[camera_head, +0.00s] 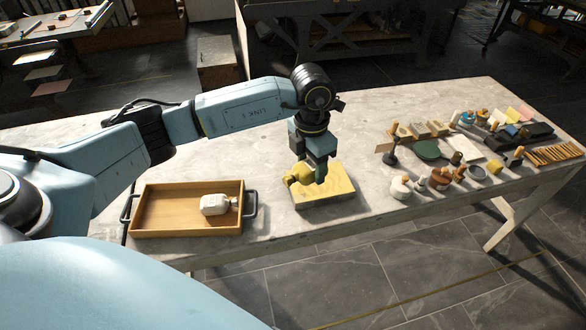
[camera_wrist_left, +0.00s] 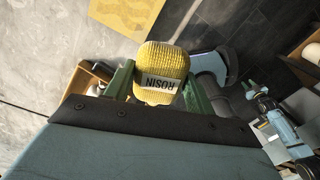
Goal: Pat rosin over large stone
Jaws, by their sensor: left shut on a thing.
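A yellow woven bag labelled ROSIN (camera_wrist_left: 161,70) is held between the green fingers of my left gripper (camera_wrist_left: 158,92). In the head view the rosin bag (camera_head: 298,174) shows below my left gripper (camera_head: 313,172), over the left part of the large stone. The large stone (camera_head: 330,190) is a flat yellowish slab with faint darker marks, lying on the table. It also shows at the top of the left wrist view (camera_wrist_left: 125,12). I cannot tell whether the bag touches the stone.
A wooden tray with black handles (camera_head: 165,222) holds a white bottle (camera_head: 215,204) left of the stone. Several small tools, pots and blocks crowd the right of the grey table (camera_head: 370,130), among them a dark green disc (camera_head: 427,150). The table is clear around the stone.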

